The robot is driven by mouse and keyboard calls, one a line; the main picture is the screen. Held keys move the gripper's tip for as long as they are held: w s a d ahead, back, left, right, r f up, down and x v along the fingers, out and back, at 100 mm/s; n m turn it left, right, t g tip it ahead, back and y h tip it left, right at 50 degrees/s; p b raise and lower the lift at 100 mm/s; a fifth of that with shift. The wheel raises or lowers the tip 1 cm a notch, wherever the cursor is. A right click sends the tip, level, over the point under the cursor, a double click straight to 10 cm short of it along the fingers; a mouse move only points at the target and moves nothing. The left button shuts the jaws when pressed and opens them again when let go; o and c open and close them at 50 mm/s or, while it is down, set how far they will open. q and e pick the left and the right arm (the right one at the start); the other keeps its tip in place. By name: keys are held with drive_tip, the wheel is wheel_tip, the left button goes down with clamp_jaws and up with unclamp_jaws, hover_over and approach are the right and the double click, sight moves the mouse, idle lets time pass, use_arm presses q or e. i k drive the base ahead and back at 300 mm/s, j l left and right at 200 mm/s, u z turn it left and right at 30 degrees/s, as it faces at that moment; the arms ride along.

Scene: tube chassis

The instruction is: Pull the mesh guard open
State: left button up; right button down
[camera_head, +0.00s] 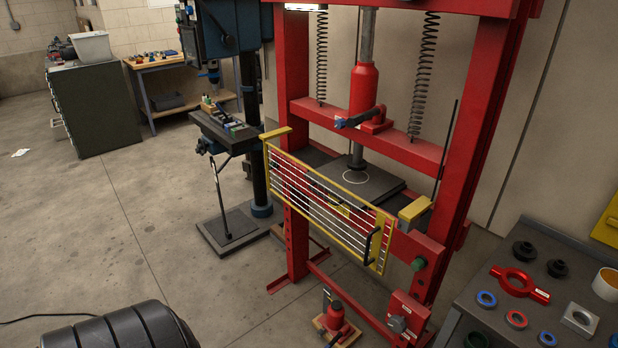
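The mesh guard (320,205) is a yellow frame with pale bars, fixed across the front of the red hydraulic press (292,150). It spans from the left post to the right post and looks closed. A black handle (371,245) stands upright near its lower right end. Behind the guard is the dark press bed (390,183) with a round mark under the ram. Neither of my grippers shows in the head view.
A dark table (478,283) with rings and a red tool stands at the right front. A drill press (257,150) stands to the left of the press. A black ribbed object (120,328) is at the lower left. The concrete floor (190,285) before the guard is mostly clear; a small red jack (336,317) sits below.

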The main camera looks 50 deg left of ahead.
sight(377, 233)
drive_tip(key=u, duration=1.3)
